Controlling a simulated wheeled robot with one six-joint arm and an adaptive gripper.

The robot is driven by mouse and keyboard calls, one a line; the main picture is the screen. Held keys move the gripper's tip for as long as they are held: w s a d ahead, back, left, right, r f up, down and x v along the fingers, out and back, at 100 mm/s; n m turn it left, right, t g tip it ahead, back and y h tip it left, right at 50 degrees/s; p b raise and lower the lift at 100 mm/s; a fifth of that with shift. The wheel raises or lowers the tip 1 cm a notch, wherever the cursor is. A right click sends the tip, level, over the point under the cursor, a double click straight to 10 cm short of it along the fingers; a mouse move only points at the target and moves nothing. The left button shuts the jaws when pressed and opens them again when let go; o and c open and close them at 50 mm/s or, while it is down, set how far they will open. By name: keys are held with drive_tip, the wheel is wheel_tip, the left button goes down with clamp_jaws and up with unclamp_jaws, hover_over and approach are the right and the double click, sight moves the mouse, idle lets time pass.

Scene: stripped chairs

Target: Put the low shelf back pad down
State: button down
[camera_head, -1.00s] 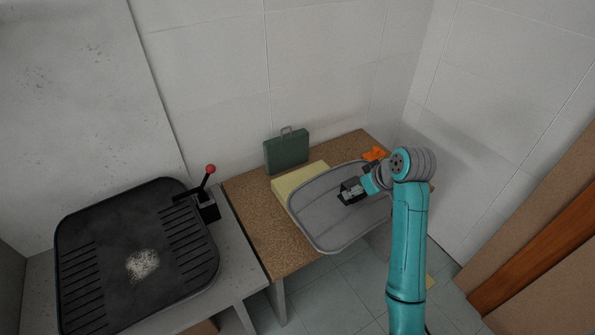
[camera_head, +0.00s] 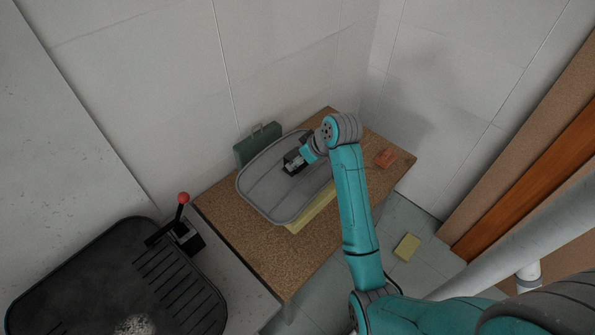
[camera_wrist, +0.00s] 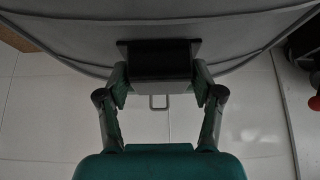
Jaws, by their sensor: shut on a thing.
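The grey back pad (camera_head: 268,185) is a wide panel with rounded corners and lengthwise seams. In the head view it lies over the brown low shelf (camera_head: 235,215), and a pale yellow block (camera_head: 315,212) shows from under its front right edge. I cannot tell whether the pad rests on the block or hangs just above it. My gripper (camera_head: 299,162) is shut on the black block on the pad's face. In the wrist view the gripper (camera_wrist: 160,75) closes on that black block (camera_wrist: 160,58), with the grey pad (camera_wrist: 70,40) behind it.
A green case (camera_head: 256,143) stands behind the pad at the wall. A black slatted seat (camera_head: 150,285) with a red-knobbed lever (camera_head: 181,205) is at left. A yellow piece (camera_head: 407,246) lies on the floor. The shelf's front is bare.

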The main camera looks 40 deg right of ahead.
sight(304, 170)
drive_tip(key=shift+f, duration=2.6)
drive_tip(key=shift+f, duration=0.65)
drive_tip(key=shift+c, duration=0.8)
unclamp_jaws()
drive_tip(key=shift+r, duration=0.1)
